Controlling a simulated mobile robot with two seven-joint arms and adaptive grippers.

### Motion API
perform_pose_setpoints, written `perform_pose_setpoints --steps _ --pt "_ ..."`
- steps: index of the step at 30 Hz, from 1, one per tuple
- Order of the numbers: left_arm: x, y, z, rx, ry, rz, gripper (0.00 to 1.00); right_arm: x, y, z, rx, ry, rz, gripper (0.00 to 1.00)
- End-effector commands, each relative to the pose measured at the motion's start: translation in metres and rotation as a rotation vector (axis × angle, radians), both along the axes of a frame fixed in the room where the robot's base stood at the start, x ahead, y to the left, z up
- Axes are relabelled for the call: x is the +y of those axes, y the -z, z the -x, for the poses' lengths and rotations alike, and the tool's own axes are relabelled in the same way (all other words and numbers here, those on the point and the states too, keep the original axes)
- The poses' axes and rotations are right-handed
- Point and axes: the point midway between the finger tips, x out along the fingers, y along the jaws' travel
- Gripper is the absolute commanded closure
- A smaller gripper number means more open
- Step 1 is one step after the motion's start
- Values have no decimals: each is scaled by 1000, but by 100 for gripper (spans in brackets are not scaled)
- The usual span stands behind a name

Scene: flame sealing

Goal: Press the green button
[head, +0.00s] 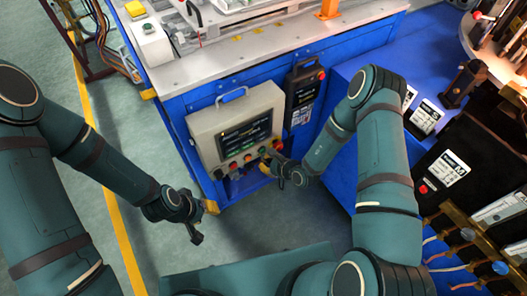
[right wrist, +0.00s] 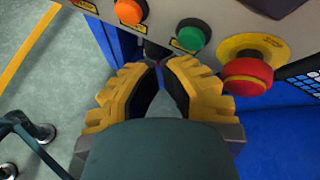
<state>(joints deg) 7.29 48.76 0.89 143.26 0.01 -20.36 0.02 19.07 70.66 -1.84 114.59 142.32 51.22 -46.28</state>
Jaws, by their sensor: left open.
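The green button (right wrist: 193,35) is a round green cap on the front of the grey control box (head: 205,130). In the right wrist view it sits between an orange button (right wrist: 130,10) and a red emergency stop with a yellow collar (right wrist: 248,75). My right gripper (right wrist: 158,67) has its yellow fingertips together, just below and left of the green button. I cannot tell whether they touch the box. In the head view my right gripper (head: 268,163) is at the box's lower right, and the green button cannot be made out. My left gripper (head: 206,223) is open and empty, low over the floor.
The control box is mounted on a blue workbench (head: 185,105) beside a black box with a red button (head: 304,85). Machinery (head: 450,165) stands at the right. Green floor with a yellow line (head: 118,225) is free at the left.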

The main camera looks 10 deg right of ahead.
Motion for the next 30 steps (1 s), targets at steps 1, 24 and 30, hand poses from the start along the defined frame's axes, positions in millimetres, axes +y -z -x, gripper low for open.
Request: perform_pose_setpoints --steps 1,24,30 --pt "0 0 0 0 0 0 60 0 0 -1 0 -1 1 100" --pt "0 1 0 0 0 0 60 3 0 -9 0 0 0 100" --pt "0 1 0 0 0 0 60 4 0 -11 0 0 0 100"
